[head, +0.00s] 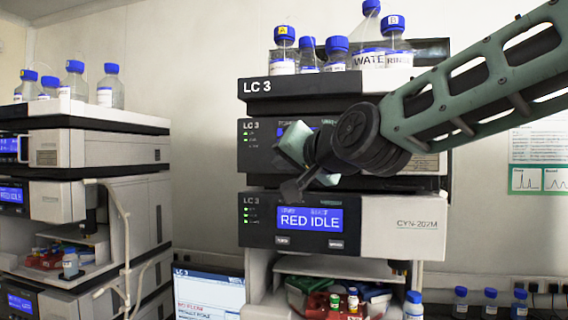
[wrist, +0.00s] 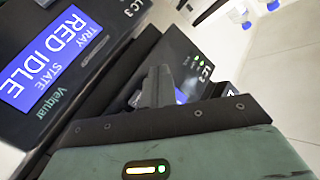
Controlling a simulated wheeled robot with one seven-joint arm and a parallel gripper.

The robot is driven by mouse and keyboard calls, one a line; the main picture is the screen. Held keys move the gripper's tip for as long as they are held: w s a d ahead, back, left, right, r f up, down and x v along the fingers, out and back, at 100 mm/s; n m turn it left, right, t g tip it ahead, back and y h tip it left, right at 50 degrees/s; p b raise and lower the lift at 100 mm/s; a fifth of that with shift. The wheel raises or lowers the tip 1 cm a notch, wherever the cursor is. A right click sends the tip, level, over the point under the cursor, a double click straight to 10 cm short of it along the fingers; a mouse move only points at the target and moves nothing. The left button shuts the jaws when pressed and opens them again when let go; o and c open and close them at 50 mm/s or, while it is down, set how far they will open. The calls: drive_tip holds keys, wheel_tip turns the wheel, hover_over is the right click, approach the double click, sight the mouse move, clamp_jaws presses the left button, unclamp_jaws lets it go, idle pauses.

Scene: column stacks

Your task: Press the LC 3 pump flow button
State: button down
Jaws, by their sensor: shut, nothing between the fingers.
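The LC 3 stack stands in the middle of the head view. Its upper module (head: 252,155) has a blue screen mostly hidden behind my gripper, and I cannot read it or see a flow button. The module below (head: 260,230) shows RED IDLE on a blue screen (head: 309,219), with two small dark buttons under it. My gripper (head: 290,190) is shut and empty, in front of the stack near the border between these modules. In the wrist view its fingers (wrist: 156,86) overlap a blue screen on an LC 3 panel; I cannot tell whether they touch it.
Bottles with blue caps, one a WATER bottle (head: 369,59), stand on top of the stack. A second stack (head: 100,190) is at the left, with a tube (head: 122,215) along its side. A monitor (head: 208,292) stands low between the stacks. Small bottles (head: 490,303) are at the lower right.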

drive_tip(key=shift+w, duration=0.1)
drive_tip(key=shift+w+d+b, duration=0.1)
drive_tip(key=shift+w+b, duration=0.25)
drive_tip(key=shift+b, duration=0.05)
drive_tip(key=shift+w+d+b, duration=0.1)
drive_tip(key=shift+w+b, duration=0.3)
idle(0.7)
idle(0.3)
drive_tip(key=shift+s+a+p, duration=0.2)
drive_tip(key=shift+s+p, duration=0.35)
drive_tip(key=shift+s, duration=0.3)
drive_tip(key=s+p, duration=0.1)
drive_tip(key=s, duration=0.1)
drive_tip(key=s+a+p, duration=0.1)
drive_tip(key=s+p, duration=0.1)
drive_tip(key=shift+s+a, duration=0.15)
drive_tip(key=shift+s, duration=0.25)
